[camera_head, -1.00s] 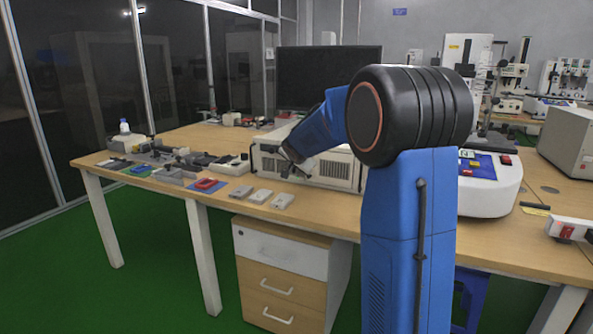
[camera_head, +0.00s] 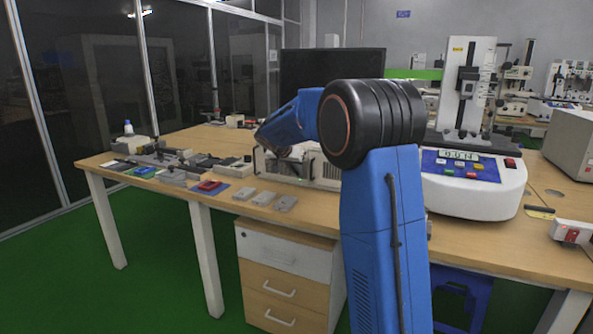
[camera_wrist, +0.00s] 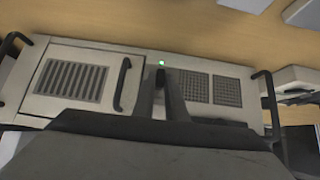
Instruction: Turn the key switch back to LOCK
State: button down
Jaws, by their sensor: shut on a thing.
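A beige-grey instrument box (camera_head: 331,178) stands on the bench beyond my arm. A small dark upright piece, apparently the key switch's key (camera_wrist: 160,76), lies at the middle of the face. My gripper (camera_wrist: 166,86) is shut on it, with its dark body filling the lower part of the wrist view. The LOCK marking and the key's angle cannot be read. In the head view the fingers are mostly hidden.
Several small grey blocks (camera_head: 264,199) and a red-topped part on a blue mat (camera_head: 208,187) lie left of the box. A white tester with a blue panel (camera_head: 470,181) stands to the right. A dark monitor (camera_head: 331,74) stands behind. Bare bench (camera_head: 225,212) shows along the front edge.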

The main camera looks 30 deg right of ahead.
jog(key=shift+f, duration=0.1)
jog(key=c, duration=1.8)
grip_release()
jog(key=v, duration=1.7)
jog(key=shift+s+a, duration=0.1)
jog(key=shift+s, duration=0.1)
